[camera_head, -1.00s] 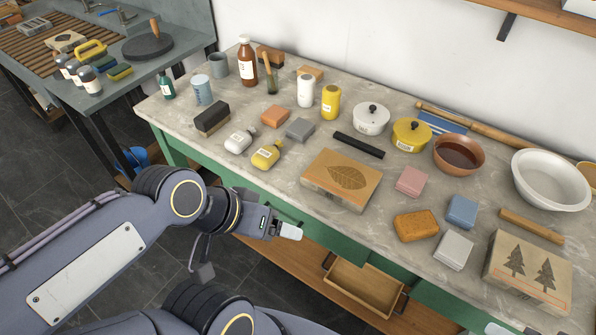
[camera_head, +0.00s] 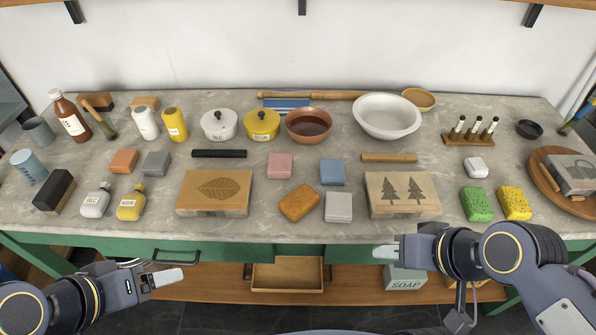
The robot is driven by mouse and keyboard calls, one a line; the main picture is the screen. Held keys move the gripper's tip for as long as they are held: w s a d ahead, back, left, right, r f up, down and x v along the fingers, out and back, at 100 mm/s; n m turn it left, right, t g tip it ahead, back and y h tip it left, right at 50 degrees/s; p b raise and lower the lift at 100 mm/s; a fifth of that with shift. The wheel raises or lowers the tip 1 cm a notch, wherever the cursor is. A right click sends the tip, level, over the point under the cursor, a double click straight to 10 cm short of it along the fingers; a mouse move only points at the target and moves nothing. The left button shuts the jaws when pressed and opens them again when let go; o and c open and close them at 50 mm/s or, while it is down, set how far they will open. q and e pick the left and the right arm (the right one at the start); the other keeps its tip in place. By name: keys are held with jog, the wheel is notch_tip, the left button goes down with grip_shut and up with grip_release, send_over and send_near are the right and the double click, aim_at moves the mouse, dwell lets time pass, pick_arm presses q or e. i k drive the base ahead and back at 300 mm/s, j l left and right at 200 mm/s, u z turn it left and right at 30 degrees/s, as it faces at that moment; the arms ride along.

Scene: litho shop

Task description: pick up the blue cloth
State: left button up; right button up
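The blue cloth (camera_head: 332,172) looks like a small folded square lying flat on the worktop, right of centre. A pink folded square (camera_head: 280,166) lies to its left and a pale grey one (camera_head: 338,206) lies just in front of it. My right gripper (camera_head: 386,252) is at the table's front edge, in front and to the right of the cloth, apart from it and holding nothing visible. My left gripper (camera_head: 166,279) is low at the left, in front of the table and far from the cloth. The finger gaps of both are not clear.
An orange sponge (camera_head: 299,202) lies in front and left of the cloth. A stone block with trees (camera_head: 402,194) stands to the right, a leaf block (camera_head: 215,191) to the left. A wooden bar (camera_head: 389,157) and brown bowl (camera_head: 309,125) are behind. An open drawer (camera_head: 287,275) is below.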

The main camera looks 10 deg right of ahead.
aim_at(333, 170)
jog(key=l+u, duration=0.1)
jog(key=u, duration=1.7)
jog(key=k+l+u, duration=0.35)
jog(key=k+l, duration=0.7)
jog(key=k, duration=0.1)
